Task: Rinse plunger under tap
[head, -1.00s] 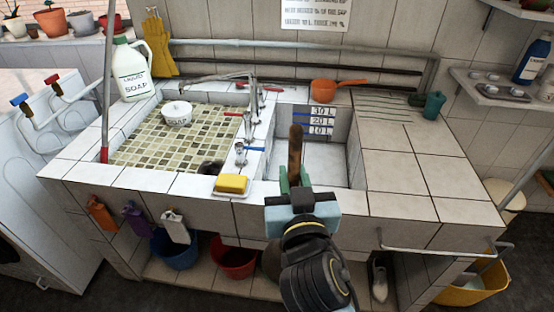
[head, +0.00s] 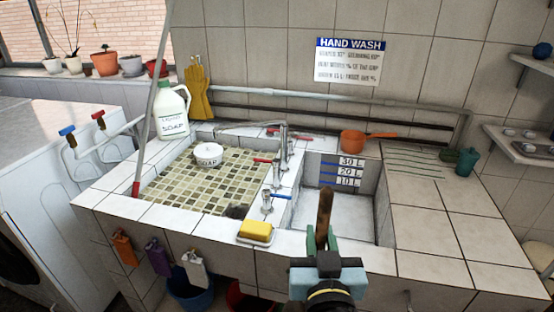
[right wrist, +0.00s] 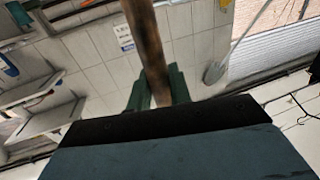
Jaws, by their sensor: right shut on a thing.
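My right gripper (head: 322,240) is shut on a brown wooden handle (head: 324,208), which I take to be the plunger's. The handle stands nearly upright in front of the sink's front edge. In the right wrist view the handle (right wrist: 146,40) runs up between the green fingers. The plunger's cup is hidden. The metal tap (head: 283,150) stands between the two basins, its spout (head: 245,127) reaching left over the tiled basin (head: 190,185). A red lever (head: 263,161) and a blue lever (head: 281,197) sit by it. I cannot see water running. My left gripper is not in view.
A white soap tub (head: 208,155) is in the tiled basin. A soap jug (head: 172,112) stands at its back left. A yellow sponge (head: 256,229) lies on the front rim. An orange pan (head: 354,142) sits behind the deeper right basin (head: 345,215). The right counter (head: 430,225) is mostly clear.

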